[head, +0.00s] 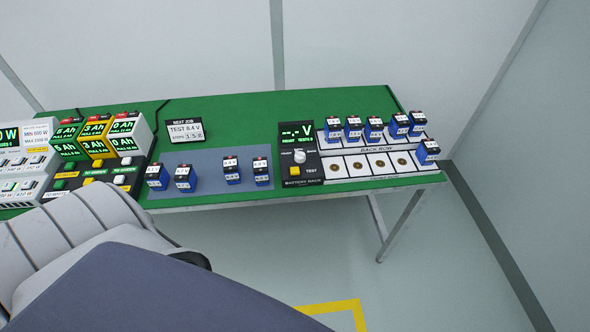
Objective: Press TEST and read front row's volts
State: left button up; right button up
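The battery rack tester (311,182) stands on the green table, right of centre. Its display (297,131) shows dashes and a V, no number, with small text below that seems to start with FRONT. A light selector knob (300,156) and the yellow TEST button (297,170) sit below the display. In the white rack (334,171), several blue batteries (353,128) stand in the back row. One blue battery (427,151) stands at the right end of the front row; the other front slots show bare round contacts. Neither gripper can be seen; part of my arm fills the lower left.
A grey mat (208,183) left of the tester holds several blue batteries (185,178). A sign (186,131) behind it reads NEXT JOB, TEST 8.4 V. Devices with green displays (96,140) and a white power unit (28,155) stand at left. The table's front edge is clear at right.

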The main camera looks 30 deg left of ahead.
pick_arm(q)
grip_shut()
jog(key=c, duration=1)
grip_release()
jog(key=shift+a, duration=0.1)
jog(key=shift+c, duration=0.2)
